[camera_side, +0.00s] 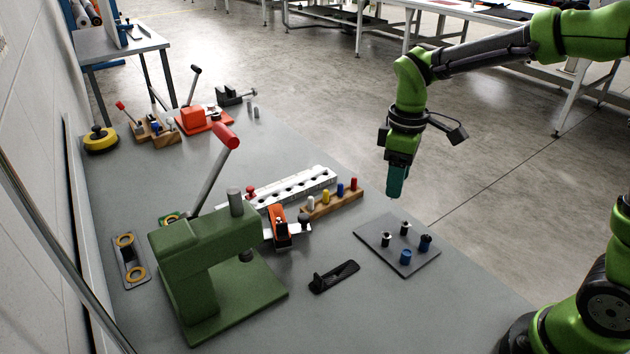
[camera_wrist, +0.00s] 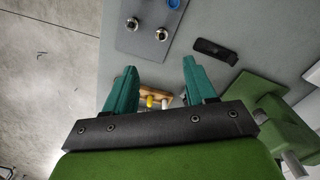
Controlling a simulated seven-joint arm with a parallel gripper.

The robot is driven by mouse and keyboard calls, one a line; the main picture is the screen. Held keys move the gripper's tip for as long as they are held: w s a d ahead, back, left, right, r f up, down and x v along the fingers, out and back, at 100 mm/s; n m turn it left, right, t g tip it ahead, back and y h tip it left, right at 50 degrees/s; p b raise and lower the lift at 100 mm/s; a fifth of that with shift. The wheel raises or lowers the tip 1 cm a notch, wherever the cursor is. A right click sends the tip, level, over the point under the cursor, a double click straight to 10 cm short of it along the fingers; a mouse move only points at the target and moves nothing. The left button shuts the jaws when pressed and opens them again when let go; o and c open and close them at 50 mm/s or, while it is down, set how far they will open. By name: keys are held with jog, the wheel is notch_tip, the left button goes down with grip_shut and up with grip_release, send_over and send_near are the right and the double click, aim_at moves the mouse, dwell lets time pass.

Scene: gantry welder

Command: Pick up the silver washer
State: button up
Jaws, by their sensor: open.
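A dark grey plate (camera_side: 383,252) lies near the table's right edge and holds small parts. Two of these are black with bright silver tops, one farther back (camera_side: 405,228) and one nearer the left (camera_side: 386,238). In the wrist view they look like silver rings, one left (camera_wrist: 132,24) and one right (camera_wrist: 161,34). Which of them is the silver washer, I cannot tell for sure. My gripper (camera_side: 397,194) hangs above and behind the plate, pointing down, apart from everything. In the wrist view its teal fingers (camera_wrist: 159,68) are spread with nothing held between them.
Blue parts (camera_side: 405,257) share the plate. A black flat part (camera_side: 334,276) lies left of it. A wooden block with coloured pegs (camera_side: 332,204) and a white rack (camera_side: 290,186) lie behind. Two gold rings lie in a tray (camera_side: 133,276).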

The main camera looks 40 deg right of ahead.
send_over(385, 235)
jog(key=f, duration=0.7)
jog(key=shift+s+d+f, duration=0.15)
jog(key=shift+d+f, duration=0.05)
jog(key=shift+d, duration=0.05)
jog(key=shift+a+f, duration=0.15)
jog(key=shift+f, duration=1.25)
jog(key=shift+a+f, duration=0.1)
jog(key=shift+f, duration=1.25)
jog(key=shift+f, duration=0.25)
grip_shut()
